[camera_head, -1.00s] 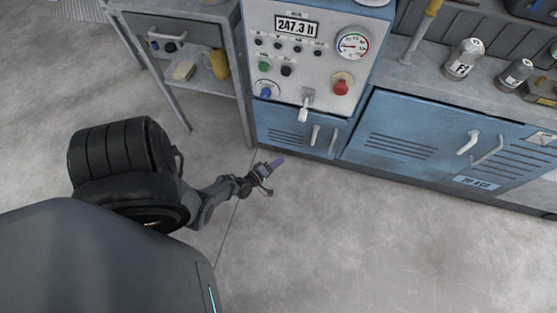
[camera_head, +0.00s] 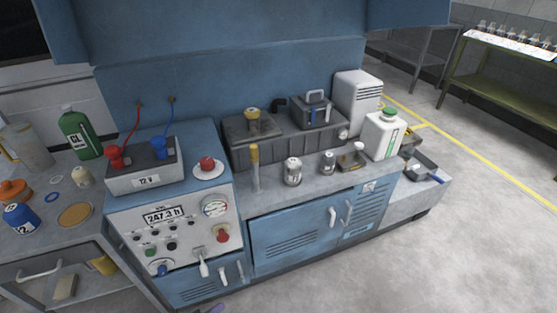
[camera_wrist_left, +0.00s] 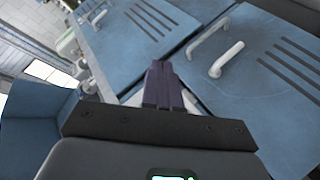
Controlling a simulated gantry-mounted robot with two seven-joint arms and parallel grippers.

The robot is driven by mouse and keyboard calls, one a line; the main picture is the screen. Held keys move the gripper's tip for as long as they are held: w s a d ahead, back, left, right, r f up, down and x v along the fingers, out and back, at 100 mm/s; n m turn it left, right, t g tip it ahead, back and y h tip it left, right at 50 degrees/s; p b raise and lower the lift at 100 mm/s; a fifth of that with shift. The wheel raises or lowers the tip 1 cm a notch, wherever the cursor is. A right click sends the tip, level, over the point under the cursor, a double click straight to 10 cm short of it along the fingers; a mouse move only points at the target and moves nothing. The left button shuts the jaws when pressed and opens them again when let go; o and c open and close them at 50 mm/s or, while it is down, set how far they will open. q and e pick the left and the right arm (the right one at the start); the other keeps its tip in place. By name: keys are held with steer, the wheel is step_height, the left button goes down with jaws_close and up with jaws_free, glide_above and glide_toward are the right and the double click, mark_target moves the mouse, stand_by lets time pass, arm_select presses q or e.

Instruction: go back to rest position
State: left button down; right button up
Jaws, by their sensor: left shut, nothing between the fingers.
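My left gripper (camera_head: 213,308) barely shows at the bottom edge of the head view, as a purple fingertip below the blue machine cabinet. In the left wrist view its dark purple fingers (camera_wrist_left: 163,84) are together and shut, with nothing between them. Blue cabinet doors (camera_wrist_left: 258,50) with white handles lie beyond the fingers in that view. I cannot tell the exact gap, but no touch shows. My right gripper is in neither view.
The control panel (camera_head: 172,232) reads 247.3 h and has a lever (camera_head: 202,262) sticking out. A blue cabinet (camera_head: 300,238) with handles stands to its right, a grey side table (camera_head: 60,238) to its left. Bare floor is open at the lower right.

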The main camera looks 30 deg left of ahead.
arm_select(q)
steer(key=w+d+r+m+g+p, duration=0.1)
steer(key=d+r+m+g+p, duration=0.2)
steer(key=d+r, duration=0.75)
steer(key=w+d+r+m+g+p, duration=0.15)
steer(key=d+r+m+p, duration=0.4)
steer(key=r, duration=0.85)
steer(key=s+d+r+m+g+y+b, duration=0.1)
steer(key=s+r+g+b, duration=0.1)
steer(key=s+r+g, duration=0.55)
step_height(320, 180, up, 36)
steer(key=s+t+p, duration=0.2)
steer(key=p, duration=3.5)
steer(key=shift+m+p, duration=0.35)
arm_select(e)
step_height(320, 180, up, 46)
arm_select(q)
steer(key=shift+d, duration=0.1)
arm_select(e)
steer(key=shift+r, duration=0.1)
